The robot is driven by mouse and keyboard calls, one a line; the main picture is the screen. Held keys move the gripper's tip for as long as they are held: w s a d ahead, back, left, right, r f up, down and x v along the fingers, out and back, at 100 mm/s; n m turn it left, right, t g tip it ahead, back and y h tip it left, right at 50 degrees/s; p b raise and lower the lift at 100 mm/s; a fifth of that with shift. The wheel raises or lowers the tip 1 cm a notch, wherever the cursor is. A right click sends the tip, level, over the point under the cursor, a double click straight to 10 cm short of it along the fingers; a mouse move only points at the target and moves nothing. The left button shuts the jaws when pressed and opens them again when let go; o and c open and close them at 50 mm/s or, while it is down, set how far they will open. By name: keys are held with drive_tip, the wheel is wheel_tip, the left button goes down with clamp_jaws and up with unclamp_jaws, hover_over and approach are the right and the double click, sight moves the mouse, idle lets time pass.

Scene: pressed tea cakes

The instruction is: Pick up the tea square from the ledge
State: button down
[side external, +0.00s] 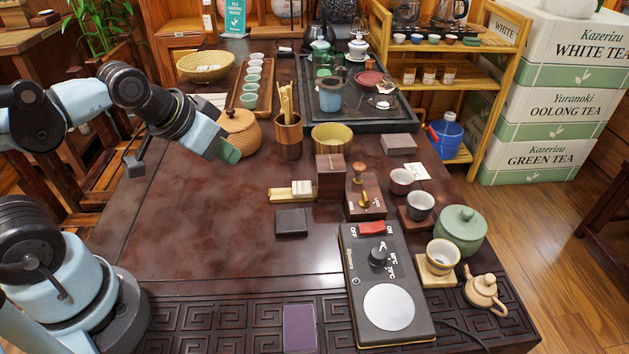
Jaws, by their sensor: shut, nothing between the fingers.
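My gripper (229,153) is shut and empty, above the table's left part in front of a woven lidded jar. A dark wooden block (331,180) stands mid-table, like a raised ledge. Its top looks brown and square, but I cannot tell whether a separate tea square lies on it. A flat black square (291,223) lies on the table to the front left of the block. My gripper is well to the left of both and touches neither.
A pale slab on a small tray (291,192) lies left of the block. A wooden press (364,201) stands right of it. Cups, a green jar (460,230) and a hot plate (387,285) fill the right. A brush holder (288,136) stands behind. The table's left middle is clear.

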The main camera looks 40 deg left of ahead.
drive_tip(key=c, duration=1.8)
unclamp_jaws()
drive_tip(key=o, duration=1.3)
drive_tip(key=m+g+h, duration=0.3)
drive_tip(key=m+g, duration=0.1)
drive_tip(key=m, duration=0.5)
approach(300, 187)
drive_tip(key=shift+x, duration=4)
